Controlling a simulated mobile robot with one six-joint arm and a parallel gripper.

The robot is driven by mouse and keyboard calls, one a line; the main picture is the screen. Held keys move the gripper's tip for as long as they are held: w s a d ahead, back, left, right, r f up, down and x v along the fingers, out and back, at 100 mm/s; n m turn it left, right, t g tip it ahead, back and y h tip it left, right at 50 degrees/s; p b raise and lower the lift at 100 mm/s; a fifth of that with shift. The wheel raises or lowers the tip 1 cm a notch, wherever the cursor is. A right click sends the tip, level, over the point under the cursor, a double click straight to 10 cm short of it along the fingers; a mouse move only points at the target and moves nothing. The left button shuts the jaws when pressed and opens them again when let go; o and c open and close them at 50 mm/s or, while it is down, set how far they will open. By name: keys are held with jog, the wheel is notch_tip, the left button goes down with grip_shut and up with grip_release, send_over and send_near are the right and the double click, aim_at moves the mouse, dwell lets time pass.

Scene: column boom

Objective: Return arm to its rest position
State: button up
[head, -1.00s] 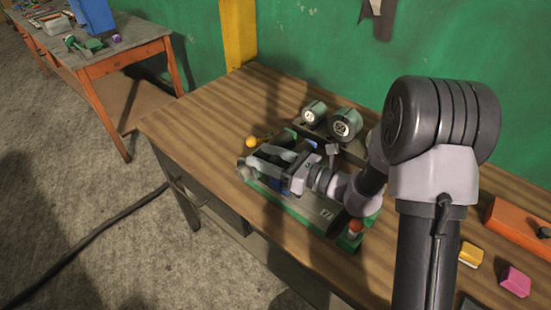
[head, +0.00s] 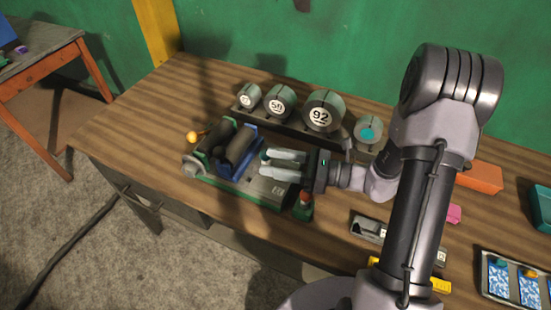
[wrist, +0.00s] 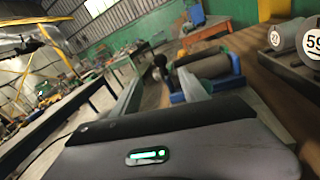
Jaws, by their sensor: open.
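My gripper (head: 283,165) is open and empty in the head view. Its two pale fingers point left, over the right part of a green-framed machine (head: 280,190) on the wooden workbench. A dark cylinder (head: 235,148) lies in a blue cradle (head: 245,162) on that machine, just left of my fingertips and apart from them. The cylinder also shows in the wrist view (wrist: 203,66), beyond the gripper body.
Numbered rollers, among them 59 (head: 280,101) and 92 (head: 322,112), stand in a rack behind the machine. An orange box (head: 480,177), a grey part (head: 368,229) and a tray of blue-patterned cards (head: 498,280) lie to the right. The bench's left end (head: 120,130) is clear.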

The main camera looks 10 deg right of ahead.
dwell(0.4)
jog(key=s+a+r+n+g+h, duration=0.3)
jog(key=s+a+n+g, duration=0.1)
jog(key=s+n, duration=0.3)
jog(key=s+a+r+n+g+h, duration=0.3)
jog(key=s+r+n+g, duration=0.15)
jog(key=s+n, duration=0.2)
jog(key=s+d+r+n+t+h, duration=0.4)
jog(key=d+r+n+t+h, duration=0.1)
jog(key=d+n+t+h, duration=0.1)
jog(key=shift+s+d+n+h, duration=0.15)
jog(key=shift+d+n+h, duration=0.05)
jog(key=shift+n+h, duration=0.75)
